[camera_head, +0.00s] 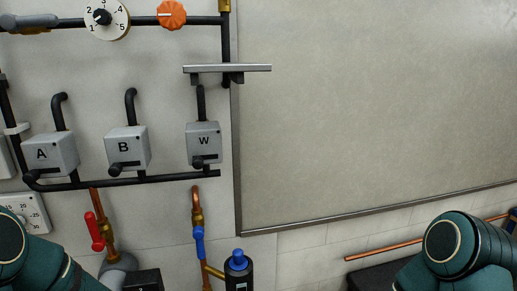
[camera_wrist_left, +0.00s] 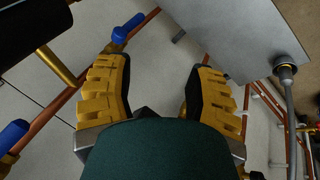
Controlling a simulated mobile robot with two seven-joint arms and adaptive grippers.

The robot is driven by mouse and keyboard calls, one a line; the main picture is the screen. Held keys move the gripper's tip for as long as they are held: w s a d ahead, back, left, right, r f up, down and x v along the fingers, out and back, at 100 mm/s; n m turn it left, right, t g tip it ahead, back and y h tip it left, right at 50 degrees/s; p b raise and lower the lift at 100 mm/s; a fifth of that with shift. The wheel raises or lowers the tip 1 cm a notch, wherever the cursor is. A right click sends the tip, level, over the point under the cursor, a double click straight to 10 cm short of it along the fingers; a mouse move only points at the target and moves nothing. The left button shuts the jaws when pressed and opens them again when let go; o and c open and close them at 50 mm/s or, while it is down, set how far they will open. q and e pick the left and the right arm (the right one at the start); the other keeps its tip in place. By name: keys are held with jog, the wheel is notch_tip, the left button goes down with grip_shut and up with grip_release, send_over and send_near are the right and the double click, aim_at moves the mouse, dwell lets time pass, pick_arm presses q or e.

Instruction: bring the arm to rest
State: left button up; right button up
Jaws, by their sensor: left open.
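My left gripper (camera_wrist_left: 157,90) shows in the left wrist view with its two yellow-and-black fingers spread apart and nothing between them. Behind the fingers are a pale surface, copper pipes and a grey panel (camera_wrist_left: 225,35). In the head view a teal link of my left arm (camera_head: 30,258) shows at the lower left corner, and a teal link of my right arm (camera_head: 462,250) shows at the lower right. Neither gripper shows in the head view.
Grey boxes A (camera_head: 50,155), B (camera_head: 128,150) and W (camera_head: 203,143) hang on black pipes. A red lever (camera_head: 95,232), a blue-handled valve (camera_head: 198,242) and a blue-topped black cylinder (camera_head: 238,268) stand below. A shelf (camera_head: 227,69) juts out above W. The large panel (camera_head: 380,100) is bare.

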pick_arm(q)
jog(key=s+d+f+m+g+h, duration=0.1)
jog(key=s+d+f+m+g, duration=0.1)
jog(key=s+d+f, duration=0.35)
jog(key=s+d+f+m+g+h, duration=0.1)
jog(key=s+d+f+g, duration=0.15)
jog(key=s, duration=0.55)
jog(key=s+d+f+m+g, duration=0.1)
jog(key=s+d+f+m, duration=0.1)
jog(key=s+d+f, duration=0.4)
jog(key=w+f+m+t+b, duration=0.1)
jog(key=w+f+t+b, duration=0.1)
jog(key=w+b, duration=0.4)
jog(key=f+b, duration=0.1)
jog(key=b, duration=0.2)
jog(key=shift+a, duration=0.1)
